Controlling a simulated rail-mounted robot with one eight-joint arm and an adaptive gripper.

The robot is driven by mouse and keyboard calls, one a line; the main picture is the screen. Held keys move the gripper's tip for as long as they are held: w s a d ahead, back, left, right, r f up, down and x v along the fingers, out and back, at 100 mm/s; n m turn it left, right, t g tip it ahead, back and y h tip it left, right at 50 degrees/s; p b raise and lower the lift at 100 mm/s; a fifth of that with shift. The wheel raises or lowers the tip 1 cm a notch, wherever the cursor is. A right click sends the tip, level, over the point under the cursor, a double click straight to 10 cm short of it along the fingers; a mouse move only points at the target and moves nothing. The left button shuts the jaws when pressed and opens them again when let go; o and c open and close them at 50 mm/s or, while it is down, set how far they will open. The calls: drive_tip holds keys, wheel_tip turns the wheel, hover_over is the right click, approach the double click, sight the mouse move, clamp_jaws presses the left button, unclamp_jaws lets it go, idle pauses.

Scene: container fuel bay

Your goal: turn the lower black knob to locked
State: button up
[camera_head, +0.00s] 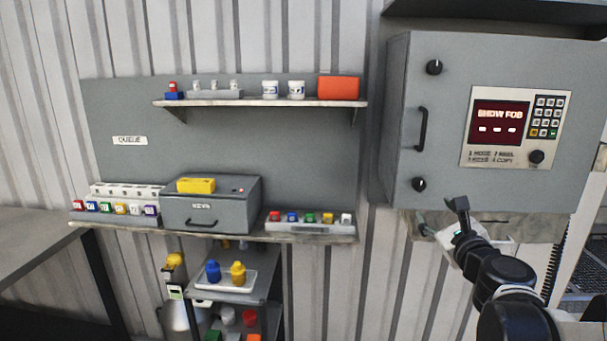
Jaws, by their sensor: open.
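A grey wall cabinet (392,150) hangs at the right. Its lower black knob (418,184) sits near the bottom left of the door. The upper black knob (434,67) is near the top left, with a black handle (421,129) between them. My gripper (440,216) is below and to the right of the lower knob, apart from it, in front of the cabinet's lower edge. It is open, and I see nothing held between its fingers. The knob's locked or unlocked mark is too small to read.
A panel (515,127) on the cabinet has a red screen reading "SHOW FOB", a keypad and a small black knob (537,156). At the left, shelves (262,103) hold mugs, an orange box and a grey key box (211,207). A small ledge (535,229) is under the cabinet.

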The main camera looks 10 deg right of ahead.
sight(421, 186)
drive_tip(key=shift+m+h, duration=0.4)
drive_tip(key=shift+m, duration=0.3)
drive_tip(key=w+d, duration=0.1)
drive_tip(key=w, duration=0.3)
drive_tip(key=w+d, duration=0.1)
drive_tip(key=w, duration=0.4)
drive_tip(key=w+d, duration=0.1)
drive_tip(key=w, duration=0.3)
drive_tip(key=shift+w+d+r, duration=0.1)
drive_tip(key=shift+w+d, duration=0.2)
drive_tip(key=c, duration=1.1)
drive_tip(key=shift+c, duration=0.2)
